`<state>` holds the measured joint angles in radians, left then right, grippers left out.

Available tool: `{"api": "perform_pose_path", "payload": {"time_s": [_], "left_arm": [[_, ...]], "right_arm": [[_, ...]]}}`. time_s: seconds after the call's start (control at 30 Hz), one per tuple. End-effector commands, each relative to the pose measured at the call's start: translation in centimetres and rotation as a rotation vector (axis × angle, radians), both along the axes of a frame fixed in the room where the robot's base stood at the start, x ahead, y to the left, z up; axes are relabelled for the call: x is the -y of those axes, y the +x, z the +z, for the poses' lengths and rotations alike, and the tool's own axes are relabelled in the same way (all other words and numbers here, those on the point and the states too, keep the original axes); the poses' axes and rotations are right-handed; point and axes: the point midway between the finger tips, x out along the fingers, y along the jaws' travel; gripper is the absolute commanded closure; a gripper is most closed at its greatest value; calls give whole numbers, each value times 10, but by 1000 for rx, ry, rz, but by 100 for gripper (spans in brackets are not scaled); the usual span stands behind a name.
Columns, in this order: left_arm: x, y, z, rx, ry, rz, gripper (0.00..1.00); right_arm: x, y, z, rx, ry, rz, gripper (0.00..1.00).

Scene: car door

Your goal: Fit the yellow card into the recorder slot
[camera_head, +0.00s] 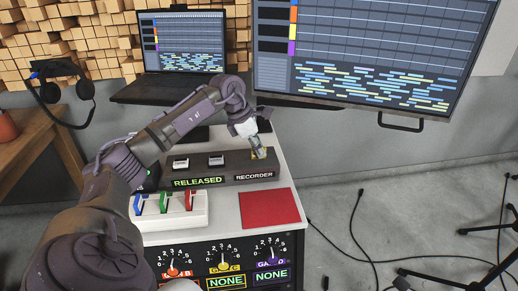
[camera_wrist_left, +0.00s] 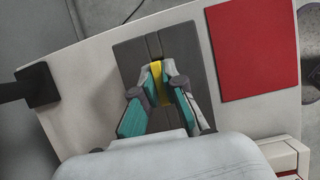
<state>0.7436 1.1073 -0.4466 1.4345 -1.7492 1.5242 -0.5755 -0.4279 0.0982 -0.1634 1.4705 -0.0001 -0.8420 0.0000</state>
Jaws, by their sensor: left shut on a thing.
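My left gripper (camera_head: 257,151) reaches down over the right end of the dark recorder (camera_head: 225,178), above the RECORDER label. In the left wrist view the left gripper (camera_wrist_left: 157,88) is shut on the yellow card (camera_wrist_left: 156,72), which sits upright between the fingertips. The card is over the dark recorder top (camera_wrist_left: 130,58), where a groove runs. The fingers hide its lower part, so I cannot tell whether it is in the slot. The recorder's lit sign reads RELEASED.
A laptop (camera_head: 180,50) and a large monitor (camera_head: 370,55) stand behind. Cables lie on the floor at right.

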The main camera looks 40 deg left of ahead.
Motion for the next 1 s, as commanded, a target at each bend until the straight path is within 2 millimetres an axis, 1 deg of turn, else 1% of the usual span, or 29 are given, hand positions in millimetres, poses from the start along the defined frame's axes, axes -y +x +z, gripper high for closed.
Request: {"api": "perform_pose_path", "payload": {"time_s": [0.03,0.17,0.47,0.57,0.67,0.9,1.0], "left_arm": [[0,0,-1,-1,1,0,87],[0,0,-1,-1,1,0,66],[0,0,0,0,0,0,66],[-1,-1,6,2,1,1,66],[-5,-5,20,4,2,2,66],[-17,-21,69,3,2,2,66],[-22,-26,87,2,1,1,66]], "right_arm": [[0,1,1,2,0,0,66],[0,0,1,0,-1,0,66],[0,1,1,1,-1,-1,66],[0,1,1,7,1,-1,66],[1,-2,-1,2,-1,0,66],[2,-16,-19,-15,-1,4,66],[3,-22,-25,-20,-2,5,66]]}}
